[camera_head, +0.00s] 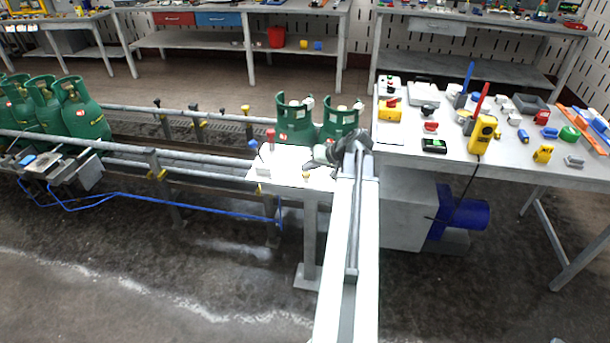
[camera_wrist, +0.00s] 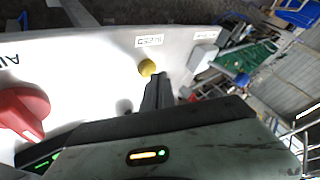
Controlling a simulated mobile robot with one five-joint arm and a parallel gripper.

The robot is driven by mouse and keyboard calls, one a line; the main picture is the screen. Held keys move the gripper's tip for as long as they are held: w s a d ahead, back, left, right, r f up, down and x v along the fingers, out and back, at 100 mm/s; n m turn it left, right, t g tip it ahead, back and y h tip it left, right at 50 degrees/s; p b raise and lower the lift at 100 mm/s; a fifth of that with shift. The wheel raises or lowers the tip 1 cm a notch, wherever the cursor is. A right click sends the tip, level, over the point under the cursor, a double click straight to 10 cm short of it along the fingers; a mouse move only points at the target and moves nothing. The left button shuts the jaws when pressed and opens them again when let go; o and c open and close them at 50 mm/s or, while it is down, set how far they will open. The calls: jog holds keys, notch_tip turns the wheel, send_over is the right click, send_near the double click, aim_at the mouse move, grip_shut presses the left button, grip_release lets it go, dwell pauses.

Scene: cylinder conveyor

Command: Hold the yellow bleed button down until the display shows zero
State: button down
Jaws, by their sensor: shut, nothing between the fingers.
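The yellow bleed button (camera_wrist: 147,67) stands on a white panel (camera_wrist: 95,60) in the wrist view, under a small label. A small yellow spot on the white stand (camera_head: 306,176) in the head view looks like the same button. My gripper (camera_wrist: 158,84) is shut and empty, its tips just beside the button in the picture. I cannot tell whether they touch it or whether it is pressed. In the head view my gripper (camera_head: 318,157) is over the stand. A dark display with green lit marks (camera_wrist: 42,160) shows at the lower left, partly hidden and unreadable.
A large red knob (camera_wrist: 22,110) sits on the panel at the left of the wrist view. Green gas cylinders (camera_head: 294,122) stand on the conveyor behind the stand. A workbench (camera_head: 400,150) with many small objects is to the right. Blue hose (camera_head: 150,204) runs along the conveyor.

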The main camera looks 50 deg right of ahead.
aim_at(308, 174)
jog(key=shift+f+b, duration=0.45)
jog(key=shift+f, duration=0.05)
jog(key=shift+r, duration=0.1)
dwell(3.0)
jog(key=shift+r+p, duration=0.8)
jog(key=shift+p, duration=0.1)
notch_tip(308, 174, up, 5)
jog(key=p, duration=0.5)
jog(key=shift+r, duration=0.15)
jog(key=shift+w, duration=0.1)
